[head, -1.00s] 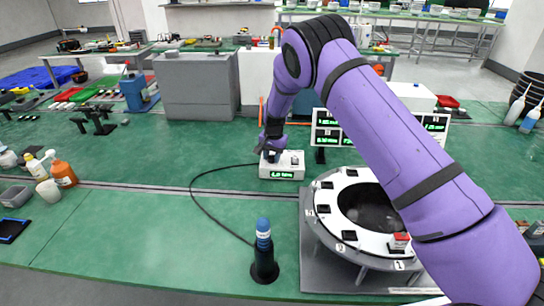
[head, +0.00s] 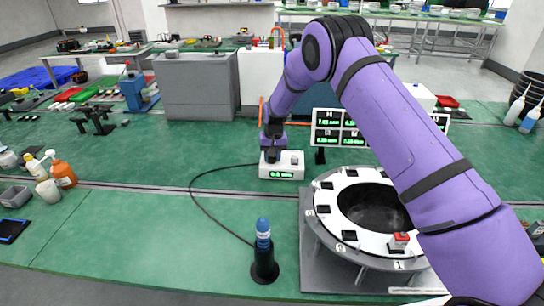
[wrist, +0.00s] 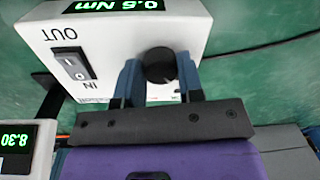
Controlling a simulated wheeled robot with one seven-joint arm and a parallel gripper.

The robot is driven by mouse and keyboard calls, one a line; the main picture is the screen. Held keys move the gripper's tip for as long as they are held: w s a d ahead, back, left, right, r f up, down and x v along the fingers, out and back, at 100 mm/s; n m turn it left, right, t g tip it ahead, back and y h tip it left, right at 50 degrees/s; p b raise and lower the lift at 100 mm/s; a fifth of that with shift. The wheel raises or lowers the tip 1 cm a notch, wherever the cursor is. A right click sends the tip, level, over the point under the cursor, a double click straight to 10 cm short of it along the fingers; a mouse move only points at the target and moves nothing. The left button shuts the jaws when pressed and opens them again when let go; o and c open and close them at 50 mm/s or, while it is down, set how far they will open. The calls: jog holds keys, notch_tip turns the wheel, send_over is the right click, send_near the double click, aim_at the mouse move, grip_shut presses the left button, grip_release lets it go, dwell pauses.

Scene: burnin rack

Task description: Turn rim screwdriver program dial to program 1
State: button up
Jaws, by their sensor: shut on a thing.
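The white screwdriver controller box (head: 291,162) stands on the green bench, with a lit green torque readout on its front. In the wrist view the box (wrist: 100,38) shows a readout that looks like 0.5 Nm, a rocker switch (wrist: 73,64) marked OUT and IN, and a round black dial (wrist: 159,65). My gripper (wrist: 160,75) has its two blue fingers on either side of the dial and is shut on it. The dial's pointer and program marks are not readable. In the head view my gripper (head: 271,157) is at the left end of the box.
A blue-topped screwdriver (head: 263,238) stands in a black holder, its cable (head: 196,198) running to the box. A white ring fixture (head: 335,228) with numbered places is at the right. Lit display panels (head: 327,127) stand behind it. The bench left of the cable is mostly clear.

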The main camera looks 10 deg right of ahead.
jog(key=o, duration=0.9)
jog(key=shift+r, duration=0.1)
jog(key=r, duration=1)
jog(key=shift+d+r, duration=0.3)
